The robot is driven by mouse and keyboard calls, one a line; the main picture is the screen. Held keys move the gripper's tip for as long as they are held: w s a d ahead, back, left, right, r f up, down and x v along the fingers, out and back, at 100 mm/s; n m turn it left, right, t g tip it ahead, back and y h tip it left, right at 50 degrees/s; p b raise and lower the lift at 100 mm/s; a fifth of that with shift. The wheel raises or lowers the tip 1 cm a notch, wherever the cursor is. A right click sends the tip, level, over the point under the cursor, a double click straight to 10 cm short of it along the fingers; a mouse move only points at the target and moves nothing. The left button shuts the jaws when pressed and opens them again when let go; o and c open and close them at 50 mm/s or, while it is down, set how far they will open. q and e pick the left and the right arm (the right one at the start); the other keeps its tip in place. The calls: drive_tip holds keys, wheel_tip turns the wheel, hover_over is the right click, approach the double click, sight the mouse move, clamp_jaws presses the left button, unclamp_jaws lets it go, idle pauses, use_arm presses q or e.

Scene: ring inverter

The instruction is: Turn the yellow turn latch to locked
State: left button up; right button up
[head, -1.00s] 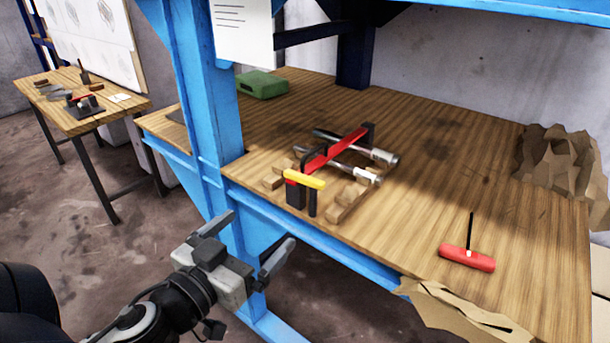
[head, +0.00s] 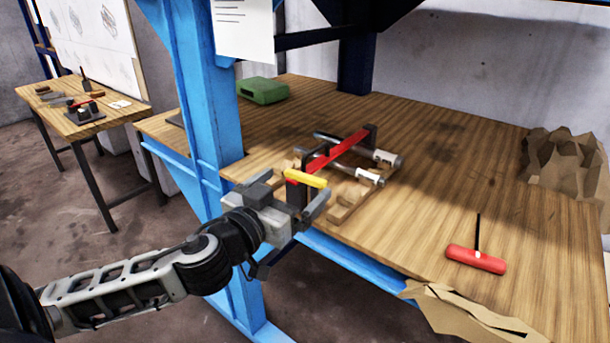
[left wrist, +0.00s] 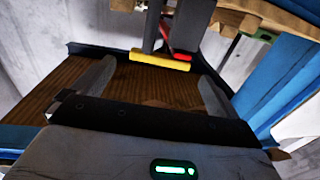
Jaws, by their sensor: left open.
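The yellow turn latch (head: 305,178) is a short bar at the front end of a red bar clamp near the bench's front edge. In the left wrist view the yellow latch (left wrist: 160,62) lies crosswise just beyond the fingers, with red and dark parts behind it. My left gripper (head: 308,184) is open and close to the latch, with its fingers spread to either side. In the left wrist view my left gripper (left wrist: 157,73) has nothing between its fingers; contact with the latch is not visible. My right gripper is not in view.
The red clamp (head: 340,150) rests with metal bars on wooden blocks. A red T-handled tool (head: 475,259) lies at the right of the wooden bench (head: 430,160). A green case (head: 262,90) sits behind. A blue post (head: 205,100) stands left of the clamp.

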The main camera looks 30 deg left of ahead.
sight(303, 178)
use_arm(q)
drive_tip(key=shift+w+p, duration=0.3)
drive_tip(key=shift+w, duration=2.2)
